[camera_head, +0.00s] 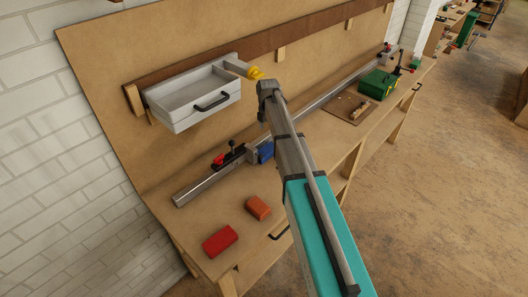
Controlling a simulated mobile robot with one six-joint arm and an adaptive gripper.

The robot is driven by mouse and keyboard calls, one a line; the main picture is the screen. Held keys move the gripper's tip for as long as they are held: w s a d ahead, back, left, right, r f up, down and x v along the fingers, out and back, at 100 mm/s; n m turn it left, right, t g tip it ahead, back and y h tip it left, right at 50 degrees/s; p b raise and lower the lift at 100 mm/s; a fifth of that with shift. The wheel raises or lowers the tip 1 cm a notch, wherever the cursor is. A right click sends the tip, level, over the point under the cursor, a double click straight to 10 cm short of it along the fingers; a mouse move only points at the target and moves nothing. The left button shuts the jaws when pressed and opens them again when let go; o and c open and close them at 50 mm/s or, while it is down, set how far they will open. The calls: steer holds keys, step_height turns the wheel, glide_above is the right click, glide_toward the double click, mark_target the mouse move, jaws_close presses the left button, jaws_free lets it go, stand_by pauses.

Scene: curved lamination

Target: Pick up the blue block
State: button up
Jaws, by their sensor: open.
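The blue block (265,152) sits on the workbench, just left of my arm and beside the long grey metal rail. It looks small, and its right side is close to my arm's outline. My arm reaches up from the bottom right across the middle of the picture and ends at a dark joint above the bench.
A red block (220,241) and an orange block (258,207) lie near the bench's front edge. A black and red clamp (229,156) is on the rail. An open grey drawer (190,95) juts from the back board. A green box (378,84) stands farther right.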

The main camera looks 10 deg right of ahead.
mark_target(266, 150)
steer(key=shift+a+f, duration=0.15)
step_height(266, 150, down, 6)
steer(key=b, duration=0.7)
steer(key=shift+f, duration=0.25)
steer(key=shift+f, duration=0.15)
stand_by(0.4)
step_height(266, 150, down, 5)
steer(key=b, duration=0.5)
stand_by(0.6)
steer(key=c, duration=0.9)
